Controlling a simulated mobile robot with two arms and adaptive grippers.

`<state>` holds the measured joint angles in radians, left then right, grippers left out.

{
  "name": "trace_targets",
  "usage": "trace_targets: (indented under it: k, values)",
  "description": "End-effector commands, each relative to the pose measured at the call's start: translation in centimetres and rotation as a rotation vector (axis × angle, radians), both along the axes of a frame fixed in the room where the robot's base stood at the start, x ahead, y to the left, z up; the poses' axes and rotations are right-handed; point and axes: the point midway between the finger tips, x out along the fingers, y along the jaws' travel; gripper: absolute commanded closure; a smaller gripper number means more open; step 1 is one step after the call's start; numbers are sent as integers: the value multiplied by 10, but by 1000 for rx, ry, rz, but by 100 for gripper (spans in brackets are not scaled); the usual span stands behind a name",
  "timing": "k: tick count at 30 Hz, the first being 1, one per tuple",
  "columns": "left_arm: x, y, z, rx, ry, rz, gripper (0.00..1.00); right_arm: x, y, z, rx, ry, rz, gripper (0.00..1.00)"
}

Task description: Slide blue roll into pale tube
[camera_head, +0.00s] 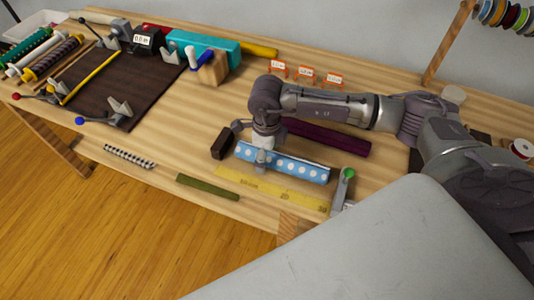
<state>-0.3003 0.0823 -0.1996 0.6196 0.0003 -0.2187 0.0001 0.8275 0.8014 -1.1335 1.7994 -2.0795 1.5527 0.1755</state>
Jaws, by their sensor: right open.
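The blue roll with white dots (300,168) lies on the wooden table near its front edge, its long side running left to right. My right gripper (262,160) points down over the left part of the blue roll. It is open, with a finger in front of the roll's near side; the far finger is hidden, and I cannot tell whether it touches the roll. I cannot make out the pale tube with certainty; a pale roll (97,17) lies at the back left. My left gripper is not in view.
A dark block (223,144) stands just left of the roll, a purple bar (325,137) behind it. A green-knobbed clamp (343,187) is at the right. A dark board (122,82) lies left.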

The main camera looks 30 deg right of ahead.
Motion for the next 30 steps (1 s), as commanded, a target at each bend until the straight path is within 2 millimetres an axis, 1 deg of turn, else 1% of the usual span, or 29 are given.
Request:
trace_targets:
  k: [5,12,15,18,23,30]
  values:
    - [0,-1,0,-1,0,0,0,1,0,25,1,-6,0,15]
    - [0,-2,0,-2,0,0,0,1,0,78,2,-6,0,15]
    - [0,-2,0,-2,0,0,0,1,0,95,0,-5,0,15]
    - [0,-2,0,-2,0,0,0,1,0,108,1,-4,0,15]
    - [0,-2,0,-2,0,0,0,0,0,117,0,-3,0,15]
    - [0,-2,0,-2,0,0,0,0,0,118,1,-2,0,15]
